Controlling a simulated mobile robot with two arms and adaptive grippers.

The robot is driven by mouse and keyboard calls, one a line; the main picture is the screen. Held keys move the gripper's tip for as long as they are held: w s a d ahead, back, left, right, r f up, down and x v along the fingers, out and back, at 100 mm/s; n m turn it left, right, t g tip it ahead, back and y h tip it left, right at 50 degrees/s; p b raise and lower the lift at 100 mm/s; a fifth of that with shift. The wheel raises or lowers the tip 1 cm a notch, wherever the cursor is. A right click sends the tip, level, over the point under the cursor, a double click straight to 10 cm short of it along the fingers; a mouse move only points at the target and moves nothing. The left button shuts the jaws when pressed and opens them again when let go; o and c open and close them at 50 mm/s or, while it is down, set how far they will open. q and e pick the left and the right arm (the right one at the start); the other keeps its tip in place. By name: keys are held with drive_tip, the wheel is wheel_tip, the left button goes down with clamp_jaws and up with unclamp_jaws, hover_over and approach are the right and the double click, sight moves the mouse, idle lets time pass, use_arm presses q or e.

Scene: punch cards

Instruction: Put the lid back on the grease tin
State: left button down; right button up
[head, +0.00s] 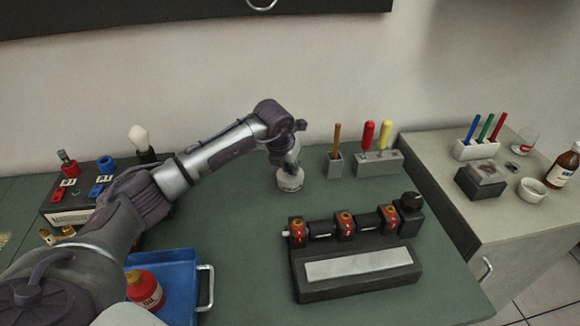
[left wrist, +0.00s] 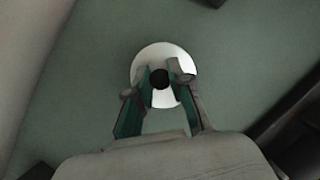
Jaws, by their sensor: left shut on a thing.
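The grease tin (head: 290,181) is a small, pale round tin on the green bench, near the back and left of the tool stands. My left gripper (head: 292,167) reaches down directly over it. In the left wrist view, my left gripper (left wrist: 160,78) is shut on the dark round knob of the white, disc-shaped lid (left wrist: 152,56). The lid is over the tin and hides it in that view. I cannot tell whether the lid rests on the rim or is slightly above it. My right gripper is not in view.
A tool stand (head: 378,163) with red and yellow handles is right of the tin. A black fixture (head: 345,285) with red clamps is in front. A blue tray (head: 180,275) holds a red bottle (head: 146,290). A grey cabinet (head: 455,210) carries small items at right.

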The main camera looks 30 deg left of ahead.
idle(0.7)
use_arm(q)
drive_tip(key=c, duration=0.5)
unclamp_jaws()
drive_tip(key=shift+r, duration=0.1)
drive_tip(key=shift+r+p, duration=1.9)
drive_tip(key=shift+r, duration=1.5)
clamp_jaws()
